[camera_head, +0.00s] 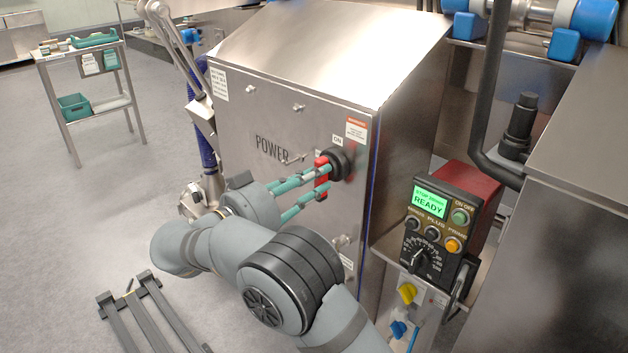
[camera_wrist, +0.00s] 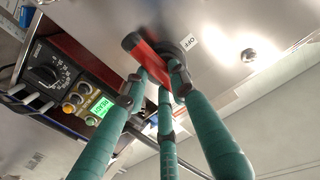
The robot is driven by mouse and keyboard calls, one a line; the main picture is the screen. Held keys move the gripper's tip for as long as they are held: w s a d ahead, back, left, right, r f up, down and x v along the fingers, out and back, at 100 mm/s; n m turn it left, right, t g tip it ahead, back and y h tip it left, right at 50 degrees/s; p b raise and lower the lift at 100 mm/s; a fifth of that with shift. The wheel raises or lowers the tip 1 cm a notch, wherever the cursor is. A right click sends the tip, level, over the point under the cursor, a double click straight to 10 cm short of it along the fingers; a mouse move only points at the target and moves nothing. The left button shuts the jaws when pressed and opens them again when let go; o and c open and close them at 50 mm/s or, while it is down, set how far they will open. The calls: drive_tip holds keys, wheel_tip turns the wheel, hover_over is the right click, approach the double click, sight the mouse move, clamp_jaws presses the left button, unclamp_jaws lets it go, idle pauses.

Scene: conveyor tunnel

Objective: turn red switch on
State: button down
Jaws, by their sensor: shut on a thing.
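The red switch (camera_head: 321,163) is a bar handle on a round black hub (camera_head: 342,162) on the steel POWER cabinet (camera_head: 280,125). In the head view the bar stands roughly upright, just left of the hub, below an ON label (camera_head: 337,139). My gripper (camera_head: 326,180) has teal fingers and is shut on the bar, reaching in from the left and below. The wrist view shows the red switch (camera_wrist: 142,53) between the fingers of my gripper (camera_wrist: 160,80), beside an OFF label (camera_wrist: 190,42). The fingers hide part of the bar.
A control box with a green READY screen (camera_head: 428,202) and knobs stands right of the cabinet. Small bolts (camera_head: 298,107) stick out of the cabinet face. A steel trolley (camera_head: 90,85) stands at the far left. Grey floor (camera_head: 100,220) is open on the left.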

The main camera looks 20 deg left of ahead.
drive_tip(key=c, duration=1.4)
unclamp_jaws()
drive_tip(key=shift+r, duration=0.1)
drive_tip(key=v, duration=1.2)
